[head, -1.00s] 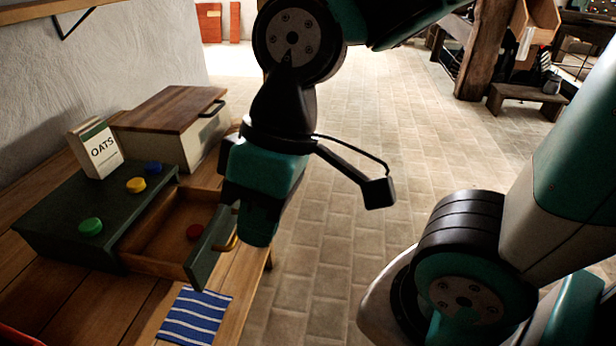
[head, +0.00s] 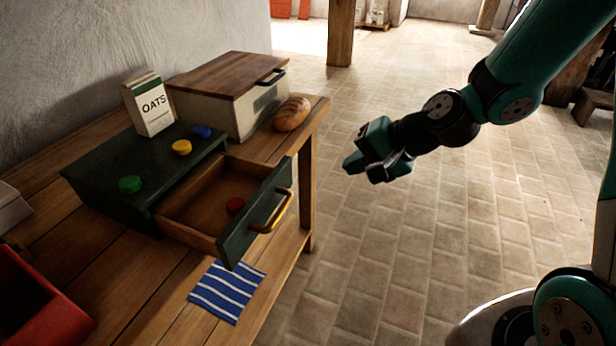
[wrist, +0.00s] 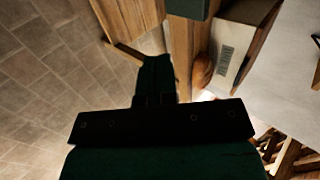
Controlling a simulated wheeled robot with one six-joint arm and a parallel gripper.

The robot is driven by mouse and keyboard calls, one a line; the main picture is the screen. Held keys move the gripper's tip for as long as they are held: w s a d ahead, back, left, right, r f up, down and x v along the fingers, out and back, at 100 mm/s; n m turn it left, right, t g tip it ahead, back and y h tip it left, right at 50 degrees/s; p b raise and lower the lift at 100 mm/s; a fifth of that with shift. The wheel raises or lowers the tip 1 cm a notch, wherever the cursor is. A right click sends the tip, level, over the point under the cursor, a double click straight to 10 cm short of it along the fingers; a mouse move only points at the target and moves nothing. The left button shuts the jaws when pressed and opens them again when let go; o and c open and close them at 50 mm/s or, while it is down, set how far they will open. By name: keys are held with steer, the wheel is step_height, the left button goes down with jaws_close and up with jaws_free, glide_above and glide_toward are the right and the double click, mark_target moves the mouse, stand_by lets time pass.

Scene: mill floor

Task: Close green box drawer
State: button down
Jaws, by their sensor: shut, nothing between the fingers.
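The green box (head: 100,176) stands on the wooden table against the wall. Its drawer (head: 190,205) is pulled out toward the right, with a brass handle (head: 275,212) on its green front. A red round piece (head: 235,205) lies inside the drawer. Green (head: 130,184), yellow (head: 181,147) and blue (head: 202,132) round pieces sit on the box top. My gripper (head: 350,164) is shut and empty, over the floor to the right of the drawer front and apart from it. In the wrist view, my gripper (wrist: 155,65) is dark, with the table edge beyond it.
An oats carton (head: 150,105) stands at the back of the green box. A cream bread box (head: 235,105) and a loaf (head: 291,114) are behind. A striped blue cloth (head: 228,290) lies in front of the drawer; a red bin (head: 45,310) is at the lower left.

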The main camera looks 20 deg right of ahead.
steer(key=p, duration=0.2)
glide_toward(290, 180)
steer(key=x, duration=0.5)
steer(key=shift+s+a+f, duration=0.1)
steer(key=shift+s+f, duration=0.05)
steer(key=shift+f, duration=0.25)
steer(key=shift+w+a+f, duration=0.1)
steer(key=shift+w+a, duration=0.35)
